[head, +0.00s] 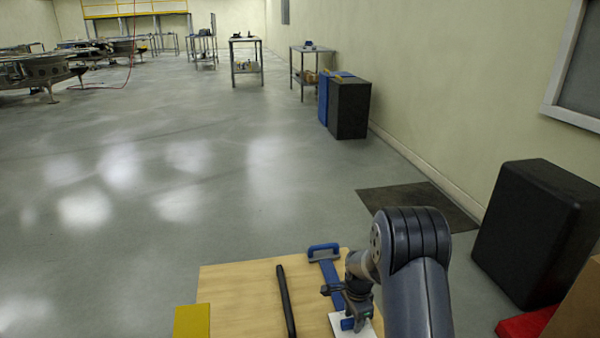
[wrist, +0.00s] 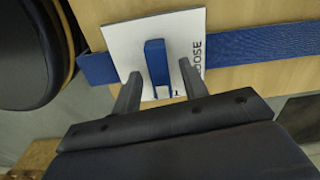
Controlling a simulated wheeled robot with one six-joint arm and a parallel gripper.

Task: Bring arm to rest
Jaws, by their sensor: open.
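My arm reaches over the wooden table (head: 235,290) from the lower right of the head view. My gripper (wrist: 158,82) is open in the wrist view, with its two fingers apart. A blue upright piece (wrist: 157,65) stands between the fingers, with a gap on each side. It rises over a white card (wrist: 120,40) with partly hidden dark lettering. In the head view the card (head: 364,333) and blue piece (head: 347,324) lie below my gripper, partly covered by it.
A blue strap (head: 329,272) with a blue handle (head: 323,251) and a black bar (head: 286,300) lie on the table. A yellow block (head: 192,321) is at its left corner. A black case (head: 535,230) stands right. Open floor (head: 130,210) spreads left and beyond.

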